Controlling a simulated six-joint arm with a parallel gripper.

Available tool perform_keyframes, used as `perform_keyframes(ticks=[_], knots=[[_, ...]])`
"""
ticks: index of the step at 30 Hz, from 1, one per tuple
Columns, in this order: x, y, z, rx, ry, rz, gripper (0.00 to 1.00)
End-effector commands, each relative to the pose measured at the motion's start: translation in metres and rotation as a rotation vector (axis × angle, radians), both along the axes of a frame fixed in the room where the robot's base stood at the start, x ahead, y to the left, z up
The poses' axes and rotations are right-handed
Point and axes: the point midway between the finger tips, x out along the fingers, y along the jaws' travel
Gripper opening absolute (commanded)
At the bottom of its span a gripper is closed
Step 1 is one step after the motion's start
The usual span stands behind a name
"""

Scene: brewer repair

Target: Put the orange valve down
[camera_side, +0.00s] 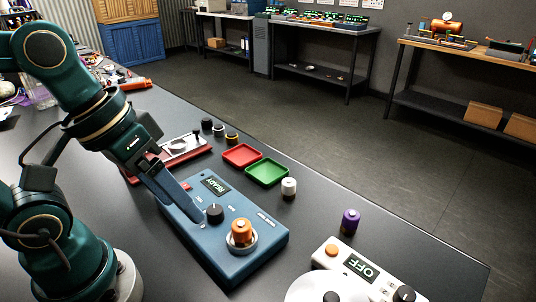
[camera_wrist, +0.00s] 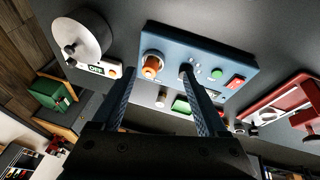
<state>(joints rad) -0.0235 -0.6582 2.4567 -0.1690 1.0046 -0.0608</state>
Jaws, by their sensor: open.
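The orange valve (camera_side: 241,232) stands upright in a pale round seat on top of the blue brewer box (camera_side: 262,258). In the wrist view the orange valve (camera_wrist: 151,67) shows near the left fingertip, in its ring on the blue panel. My gripper (camera_side: 194,212) is over the blue box, left of the black knob (camera_side: 215,213), and apart from the valve. In the wrist view my gripper (camera_wrist: 158,75) has its two fingers spread wide with nothing held; the right fingertip overlaps the black knob in the picture.
A red tray (camera_side: 242,155) and a green tray (camera_side: 267,172) lie empty behind the box. A white cap (camera_side: 289,186) and a purple valve (camera_side: 350,221) stand to the right. A white device reading OFF (camera_side: 365,268) is at front right. A red device (camera_side: 180,150) is behind my arm.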

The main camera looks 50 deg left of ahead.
Motion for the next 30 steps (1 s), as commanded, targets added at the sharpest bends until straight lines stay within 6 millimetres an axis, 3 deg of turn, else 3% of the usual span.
perform_keyframes(ticks=[7, 14, 24, 30], knots=[[0.008, -0.023, -0.012, -0.286, 0.361, 0.248, 0.76], [0.035, -0.030, -0.021, -0.578, 0.676, 0.525, 0.76], [0.082, -0.003, -0.052, -0.998, 1.027, 0.918, 0.76], [0.086, 0.013, -0.074, -1.107, 1.125, 1.039, 0.76]])
